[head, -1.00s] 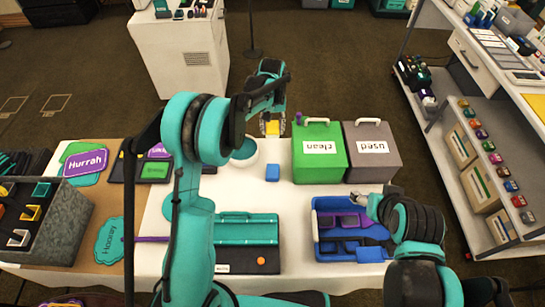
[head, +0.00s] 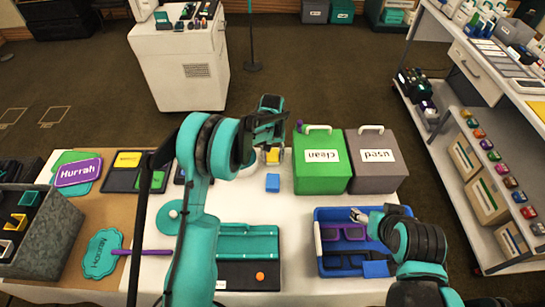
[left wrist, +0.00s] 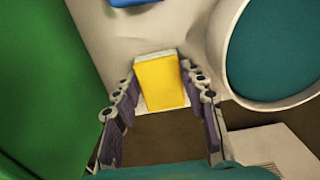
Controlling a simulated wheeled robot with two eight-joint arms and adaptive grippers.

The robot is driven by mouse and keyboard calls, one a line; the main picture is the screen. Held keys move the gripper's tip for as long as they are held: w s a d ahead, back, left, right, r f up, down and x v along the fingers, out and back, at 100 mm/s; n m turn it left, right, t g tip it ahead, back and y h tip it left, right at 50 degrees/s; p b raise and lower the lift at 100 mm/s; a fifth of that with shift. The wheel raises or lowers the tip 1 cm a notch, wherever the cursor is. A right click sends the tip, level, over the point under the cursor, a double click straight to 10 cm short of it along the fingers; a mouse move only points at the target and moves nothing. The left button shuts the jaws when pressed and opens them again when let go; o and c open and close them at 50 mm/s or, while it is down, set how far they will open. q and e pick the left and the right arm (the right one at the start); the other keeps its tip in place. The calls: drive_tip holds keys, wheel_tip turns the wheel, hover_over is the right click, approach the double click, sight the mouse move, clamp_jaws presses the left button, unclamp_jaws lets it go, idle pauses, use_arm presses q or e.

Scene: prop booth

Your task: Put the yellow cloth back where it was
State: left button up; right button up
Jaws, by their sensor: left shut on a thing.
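The yellow cloth (left wrist: 160,82) looks like a thick folded block with a pale end. My left gripper (left wrist: 160,78) is shut on it, one finger on each side. In the head view, the cloth (head: 271,156) shows below the left gripper (head: 272,146), near the table's far edge and left of the green "clean" box (head: 321,174). I cannot tell whether it touches the table. A blue cloth (head: 272,183) lies on the table nearer me. My right gripper (head: 358,214) is over the blue tray (head: 330,262); its finger opening is unclear.
A grey "used" box (head: 376,178) stands right of the green one. A round white container with a teal inside (left wrist: 270,50) is close beside the left gripper. A teal case (head: 247,240) lies nearer me. White tabletop is clear around the blue cloth.

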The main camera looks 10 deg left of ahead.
use_arm(q)
drive_tip(key=shift+f, duration=0.15)
drive_tip(key=o, duration=1.2)
